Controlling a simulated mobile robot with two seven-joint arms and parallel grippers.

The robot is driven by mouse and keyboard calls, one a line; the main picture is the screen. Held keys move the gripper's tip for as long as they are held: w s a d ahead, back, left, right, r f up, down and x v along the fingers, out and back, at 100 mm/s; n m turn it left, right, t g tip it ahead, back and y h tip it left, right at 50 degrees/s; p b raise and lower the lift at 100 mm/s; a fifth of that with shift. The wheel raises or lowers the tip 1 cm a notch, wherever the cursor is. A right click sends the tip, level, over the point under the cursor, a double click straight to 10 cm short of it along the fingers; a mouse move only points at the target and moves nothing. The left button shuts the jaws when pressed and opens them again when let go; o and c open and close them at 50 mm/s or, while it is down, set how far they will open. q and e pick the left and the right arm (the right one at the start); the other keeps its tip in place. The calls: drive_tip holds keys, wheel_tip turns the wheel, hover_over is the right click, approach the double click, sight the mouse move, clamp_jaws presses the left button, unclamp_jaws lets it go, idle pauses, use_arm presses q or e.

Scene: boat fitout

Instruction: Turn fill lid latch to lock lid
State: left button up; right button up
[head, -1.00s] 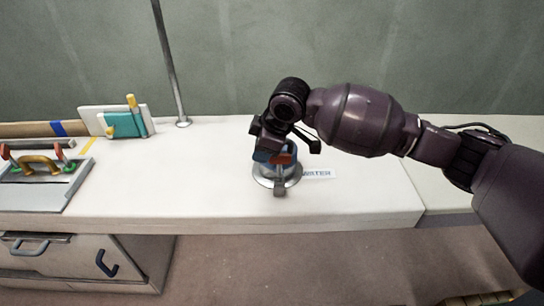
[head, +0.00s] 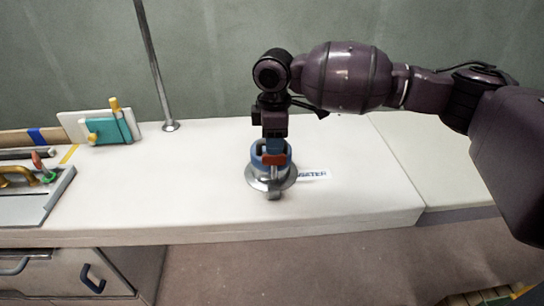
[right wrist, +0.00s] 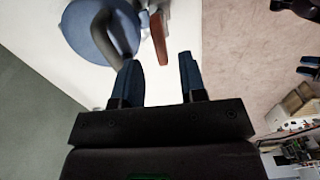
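The blue fill lid (head: 258,154) sits on a round metal deck flange (head: 252,178) on the white counter. A red latch (head: 277,159) shows at its front. My right gripper (head: 275,147) points down just above the latch and covers part of the lid. In the right wrist view, the two blue fingers (right wrist: 160,58) stand apart with nothing between them. The red latch (right wrist: 158,40) lies just beyond their tips, and the blue lid (right wrist: 88,28) with a grey curved piece is beside it. My left gripper is not in view.
A label (head: 311,175) lies right of the flange. A metal pole (head: 156,75) stands behind to the left. A white board with a teal block (head: 108,130) and a grey tray (head: 35,205) are at the left. The counter (head: 360,185) right of the lid is clear.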

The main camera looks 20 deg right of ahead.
sight(274, 169)
wheel_tip(274, 169, down, 5)
drive_tip(key=shift+b, duration=0.5)
clamp_jaws()
